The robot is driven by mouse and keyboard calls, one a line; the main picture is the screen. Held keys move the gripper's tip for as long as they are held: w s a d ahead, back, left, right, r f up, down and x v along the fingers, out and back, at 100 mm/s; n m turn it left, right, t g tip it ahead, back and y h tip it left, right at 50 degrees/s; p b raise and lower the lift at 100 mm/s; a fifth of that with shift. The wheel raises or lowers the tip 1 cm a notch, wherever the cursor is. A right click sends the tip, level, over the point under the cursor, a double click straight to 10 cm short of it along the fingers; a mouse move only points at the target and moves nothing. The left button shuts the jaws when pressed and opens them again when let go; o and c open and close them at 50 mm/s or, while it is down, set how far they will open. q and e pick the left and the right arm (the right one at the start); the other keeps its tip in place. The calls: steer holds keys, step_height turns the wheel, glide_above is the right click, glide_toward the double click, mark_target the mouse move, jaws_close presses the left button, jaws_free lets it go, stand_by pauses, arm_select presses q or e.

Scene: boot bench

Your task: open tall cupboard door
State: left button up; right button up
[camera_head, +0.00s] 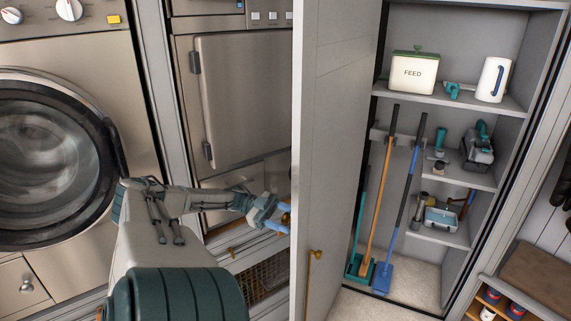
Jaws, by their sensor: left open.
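The tall cupboard door (340,130) is a pale grey panel and stands wide open, swung out from the left side of the cupboard (460,105), so the shelves inside show. A brass handle (316,256) shows low on the door near its free edge. My left gripper (277,217) is open just left of the door's near edge, with its blue fingers towards the door. A small orange-brown bit shows by the fingertips; I cannot tell what it is or whether the fingers touch the door. My right gripper is not in view.
A washing machine (125,215) and a steel-fronted appliance (245,85) stand to the left. Inside the cupboard are a FEED tin (413,73), a white jug (493,79), tools and long-handled brushes (383,275). A low bench (540,275) stands at the right.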

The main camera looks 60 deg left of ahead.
arm_select(q)
steer(key=shift+r, duration=0.5)
steer(key=r+p, duration=0.3)
steer(key=shift+s+d+r, duration=0.1)
steer(key=shift+s+d, duration=0.15)
steer(key=shift+d, duration=0.1)
steer(key=s+d+p, duration=0.8)
steer(key=d, duration=0.5)
steer(key=shift+r, duration=0.4)
steer(key=shift+w, duration=0.1)
